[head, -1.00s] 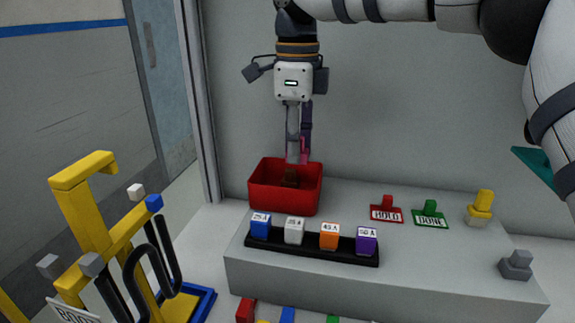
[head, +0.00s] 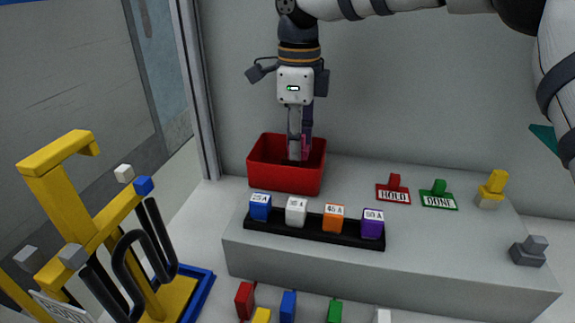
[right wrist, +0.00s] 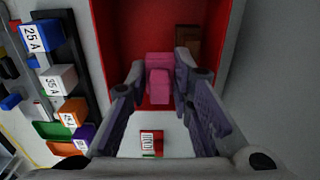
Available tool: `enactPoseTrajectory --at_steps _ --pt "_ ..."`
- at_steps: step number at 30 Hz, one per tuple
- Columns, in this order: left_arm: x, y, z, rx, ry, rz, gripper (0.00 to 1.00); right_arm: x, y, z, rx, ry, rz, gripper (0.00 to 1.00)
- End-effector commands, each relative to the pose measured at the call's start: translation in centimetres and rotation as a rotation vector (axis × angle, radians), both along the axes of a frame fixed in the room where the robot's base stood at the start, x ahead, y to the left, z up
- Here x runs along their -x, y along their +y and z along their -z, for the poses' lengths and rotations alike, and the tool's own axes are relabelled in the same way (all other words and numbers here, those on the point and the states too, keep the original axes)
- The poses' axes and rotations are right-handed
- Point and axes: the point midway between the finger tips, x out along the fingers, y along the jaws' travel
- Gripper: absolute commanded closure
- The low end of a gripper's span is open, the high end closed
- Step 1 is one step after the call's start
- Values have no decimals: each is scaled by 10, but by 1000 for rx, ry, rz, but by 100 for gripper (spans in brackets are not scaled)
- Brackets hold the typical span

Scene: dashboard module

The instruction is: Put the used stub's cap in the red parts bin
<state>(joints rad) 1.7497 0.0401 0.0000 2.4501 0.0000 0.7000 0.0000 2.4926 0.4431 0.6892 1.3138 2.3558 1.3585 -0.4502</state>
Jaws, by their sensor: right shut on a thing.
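My right gripper (head: 299,155) points down into the red parts bin (head: 285,182), with its fingertips below the rim. It is shut on a pink cap-like piece (right wrist: 158,63), which lies between the fingertips in the right wrist view. In the head view the piece is mostly hidden by the fingers and the bin's front wall. The red bin floor (right wrist: 115,35) shows around the piece. I cannot tell whether the piece touches the floor. A brown block (right wrist: 187,40) lies in the bin beside it. My left gripper is not in view.
A black rack (head: 312,232) with blue, white, orange and purple labelled blocks stands before the bin. Red HOLD (head: 394,190) and green DONE (head: 439,195) pieces, a yellow-topped piece (head: 493,188) and a grey piece (head: 528,251) are right. A yellow stand (head: 85,220) is left.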

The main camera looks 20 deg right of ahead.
Motion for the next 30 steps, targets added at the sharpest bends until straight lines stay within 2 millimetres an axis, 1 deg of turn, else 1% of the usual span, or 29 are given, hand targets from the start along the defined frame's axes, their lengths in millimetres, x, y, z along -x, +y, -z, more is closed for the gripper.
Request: enactPoseTrajectory --at_steps 2,3,5,13,16,17,20,24,27,30 --pt "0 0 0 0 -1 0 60 0 0 0 0 0 0 90" --pt "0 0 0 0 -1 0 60 0 0 0 0 0 0 70" --pt "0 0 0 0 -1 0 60 0 0 0 0 0 0 56" --pt "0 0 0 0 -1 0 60 0 0 -1 0 0 0 56" --pt "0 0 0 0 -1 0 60 -1 0 -9 0 -3 1 56" --pt "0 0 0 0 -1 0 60 -1 0 -14 -1 -4 2 56" --pt "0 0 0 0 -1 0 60 -1 0 -40 -1 -6 3 56" --pt "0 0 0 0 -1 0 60 -1 1 -79 -1 -5 3 56" --pt "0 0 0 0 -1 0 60 -1 1 -100 -1 -4 1 56" --pt "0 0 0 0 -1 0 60 0 0 -114 0 -1 1 56"
